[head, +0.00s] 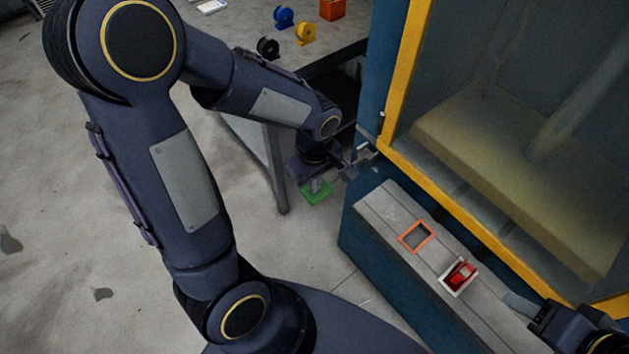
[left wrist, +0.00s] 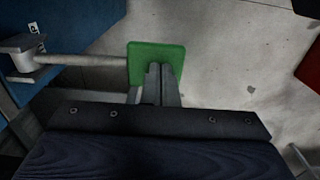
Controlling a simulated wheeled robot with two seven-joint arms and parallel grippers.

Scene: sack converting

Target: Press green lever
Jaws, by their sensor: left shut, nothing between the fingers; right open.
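The green lever (head: 317,193) is a flat green pad low beside the blue machine, partly hidden by my left gripper in the head view. In the left wrist view the green pad (left wrist: 146,52) sits on the end of a grey rod that runs from a bracket at the left. My left gripper (head: 319,184) is shut and empty. Its fingertips (left wrist: 160,72) overlap the pad in both views; I cannot tell whether they touch it. My right gripper (head: 522,305) is open at the lower right, only partly in view.
The blue machine (head: 385,215) with a yellow-framed window (head: 450,195) fills the right side. Its grey ledge bears an orange-framed recess (head: 402,238) and a red switch (head: 461,275). A table (head: 240,28) with several spools and an orange box (head: 332,9) stands behind. Concrete floor lies open at left.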

